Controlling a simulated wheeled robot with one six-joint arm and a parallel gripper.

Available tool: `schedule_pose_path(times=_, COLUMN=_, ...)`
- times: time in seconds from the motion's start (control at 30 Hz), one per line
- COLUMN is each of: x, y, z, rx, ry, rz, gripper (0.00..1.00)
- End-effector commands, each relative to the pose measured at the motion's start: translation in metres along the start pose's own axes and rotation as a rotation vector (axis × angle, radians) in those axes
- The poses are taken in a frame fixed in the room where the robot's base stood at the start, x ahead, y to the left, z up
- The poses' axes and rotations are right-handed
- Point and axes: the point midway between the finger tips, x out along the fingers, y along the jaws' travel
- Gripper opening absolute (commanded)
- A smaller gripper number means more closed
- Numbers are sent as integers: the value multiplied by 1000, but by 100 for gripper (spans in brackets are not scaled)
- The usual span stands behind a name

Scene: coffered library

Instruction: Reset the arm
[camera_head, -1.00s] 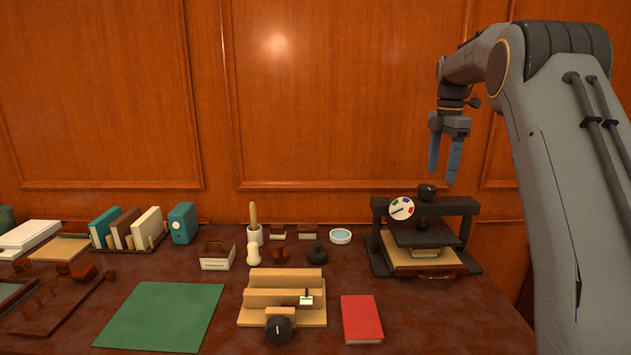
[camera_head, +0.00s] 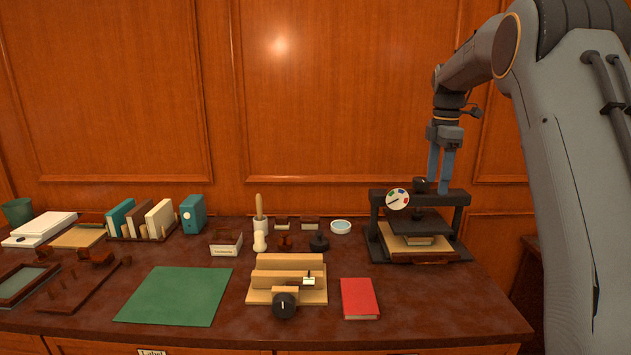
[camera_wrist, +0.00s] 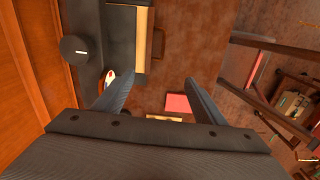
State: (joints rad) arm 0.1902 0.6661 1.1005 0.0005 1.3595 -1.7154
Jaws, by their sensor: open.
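My arm is raised at the right of the head view, with my gripper (camera_head: 440,186) hanging down at the press (camera_head: 462,197), its fingertips overlapping the press's top bar in the picture. I cannot tell the exact gap between them. In the wrist view the two fingers of my gripper (camera_wrist: 160,88) stand apart with nothing between them. The press's round black knob (camera_wrist: 75,48) shows at the upper left there, beside the left finger.
A red book (camera_head: 359,298), a wooden stand (camera_head: 285,262) with a black knob and a green mat (camera_head: 175,296) lie along the front of the desk. Books in a rack (camera_head: 150,237) stand at the left. The wood-panelled wall (camera_head: 330,90) is behind.

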Motion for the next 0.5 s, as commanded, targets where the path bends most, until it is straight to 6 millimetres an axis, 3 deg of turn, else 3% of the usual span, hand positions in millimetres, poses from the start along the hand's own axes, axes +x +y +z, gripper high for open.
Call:
schedule_pose_path(times=0.27, x=24, y=-36, z=-25, rx=233, ry=1, rz=14, gripper=65)
schedule_pose_path(times=0.37, x=39, y=-60, z=-40, rx=363, ry=3, rz=22, gripper=65)
schedule_pose_path(times=0.5, x=66, y=-110, z=-64, rx=599, ry=11, rz=39, gripper=65)
